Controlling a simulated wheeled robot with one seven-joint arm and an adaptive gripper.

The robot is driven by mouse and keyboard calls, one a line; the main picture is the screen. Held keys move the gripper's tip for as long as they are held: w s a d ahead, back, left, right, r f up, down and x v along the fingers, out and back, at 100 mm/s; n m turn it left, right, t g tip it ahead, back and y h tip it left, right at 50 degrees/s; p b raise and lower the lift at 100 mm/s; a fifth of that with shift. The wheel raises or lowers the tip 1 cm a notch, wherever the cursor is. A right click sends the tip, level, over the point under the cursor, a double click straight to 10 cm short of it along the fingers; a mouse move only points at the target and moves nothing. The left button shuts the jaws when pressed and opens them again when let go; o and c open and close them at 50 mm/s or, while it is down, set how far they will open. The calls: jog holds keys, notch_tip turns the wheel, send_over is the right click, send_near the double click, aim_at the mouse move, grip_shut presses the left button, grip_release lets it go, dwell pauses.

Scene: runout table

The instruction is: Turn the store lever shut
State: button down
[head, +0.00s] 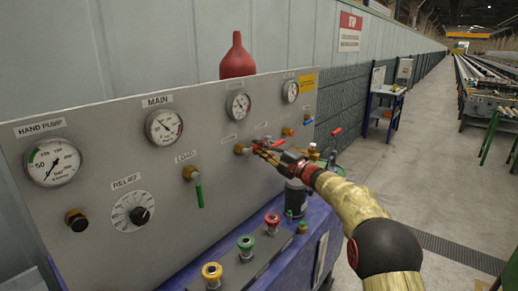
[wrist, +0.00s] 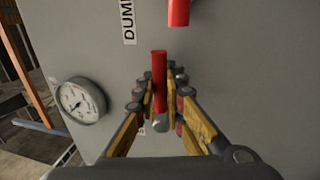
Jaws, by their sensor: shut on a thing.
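My gripper (head: 264,148) is at the grey valve panel, right of the LOAD valve. In the wrist view my gripper (wrist: 160,90) is shut on a red lever (wrist: 159,68), which stands between the yellow-padded fingers. This appears to be the store lever; its label is mostly hidden by the fingers. The lever points sideways, towards the panel's right, from its pivot (wrist: 160,123). Its brass valve body (head: 240,148) shows in the head view. A second red lever (wrist: 178,12) is near the DUMP label (wrist: 129,22), apart from my fingers.
The LOAD lever (head: 199,196) is green and hangs down to the left. Gauges (head: 165,127) line the panel above. Push buttons (head: 246,243) sit on the blue ledge below. A dark cylinder (head: 295,195) stands under my wrist. The floor (head: 425,185) at right is open.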

jog(key=c, duration=1.9)
grip_release()
jog(key=shift+o, duration=0.3)
jog(key=v, duration=1.2)
